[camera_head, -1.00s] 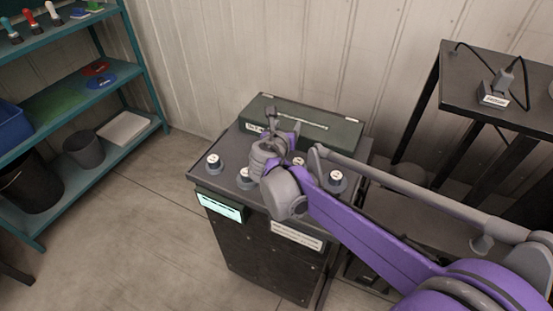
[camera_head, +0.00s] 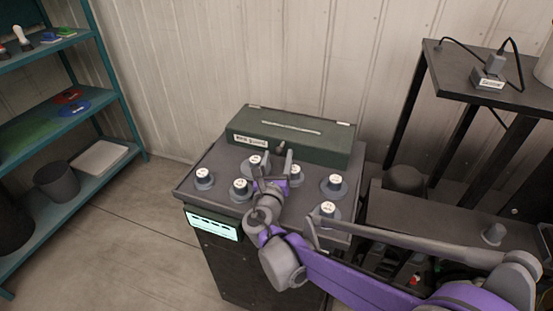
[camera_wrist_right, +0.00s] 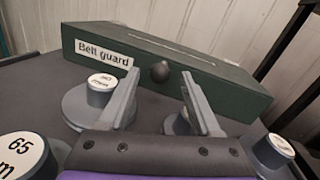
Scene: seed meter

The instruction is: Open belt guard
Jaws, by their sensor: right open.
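The belt guard (camera_head: 300,143) is a dark green, lidded box at the back of the machine top, and it looks shut. It also shows in the right wrist view (camera_wrist_right: 225,88), with a white "Belt guard" label (camera_wrist_right: 103,53) and a round dark knob (camera_wrist_right: 160,72) on its front face. My right gripper (camera_head: 273,167) is in front of the guard, above the machine top. In the right wrist view its two fingers (camera_wrist_right: 160,88) are spread and empty, with the knob showing between them, apart from both. My left gripper is not in view.
Several grey dials, such as one at the right (camera_head: 334,186), stand on the machine top (camera_head: 215,164) around my gripper. A teal shelf (camera_head: 88,112) stands at the left. A dark table (camera_head: 455,80) with a plugged device (camera_head: 488,77) is at the right.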

